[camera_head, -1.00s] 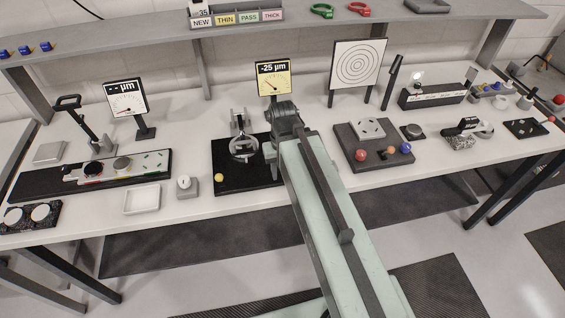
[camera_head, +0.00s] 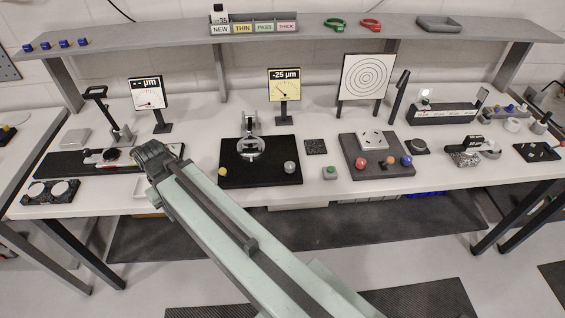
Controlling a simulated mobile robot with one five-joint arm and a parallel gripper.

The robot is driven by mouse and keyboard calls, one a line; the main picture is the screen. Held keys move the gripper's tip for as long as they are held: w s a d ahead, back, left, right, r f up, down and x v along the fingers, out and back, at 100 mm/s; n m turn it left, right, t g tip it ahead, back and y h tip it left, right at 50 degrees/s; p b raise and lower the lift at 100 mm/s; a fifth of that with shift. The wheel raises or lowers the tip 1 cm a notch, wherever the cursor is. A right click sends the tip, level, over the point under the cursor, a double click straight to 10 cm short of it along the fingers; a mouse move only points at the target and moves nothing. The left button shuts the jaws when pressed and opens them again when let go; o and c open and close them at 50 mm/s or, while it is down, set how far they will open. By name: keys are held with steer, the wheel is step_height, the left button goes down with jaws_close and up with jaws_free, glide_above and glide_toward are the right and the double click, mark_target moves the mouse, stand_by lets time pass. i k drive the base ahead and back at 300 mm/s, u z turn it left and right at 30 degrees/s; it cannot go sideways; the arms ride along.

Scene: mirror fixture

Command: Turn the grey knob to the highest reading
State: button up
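The mirror fixture is a black base plate (camera_head: 262,180) with a round mirror (camera_head: 250,148) in an upright mount. A round grey knob (camera_head: 290,167) sits at the plate's right side, in plain view. A yellow knob (camera_head: 222,172) sits at its front left. The yellow dial display (camera_head: 284,84) behind the fixture reads -25 µm. The end of my arm with my gripper (camera_head: 155,158) is left of the fixture, over the left part of the bench, well apart from the grey knob. The fingers cannot be made out, so their opening is hidden.
Right of the plate are a dark square block (camera_head: 316,147) and a small box with a green top (camera_head: 330,172). Farther right is a dark board (camera_head: 384,168) with coloured balls. A white dial display (camera_head: 147,94) stands behind my gripper. The shelf (camera_head: 180,41) spans the back.

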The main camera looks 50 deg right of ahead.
mark_target(288, 167)
steer(key=z, duration=0.05)
steer(key=k, duration=1.25)
steer(key=u, duration=0.4)
steer(key=i, duration=1)
steer(key=u, duration=0.1)
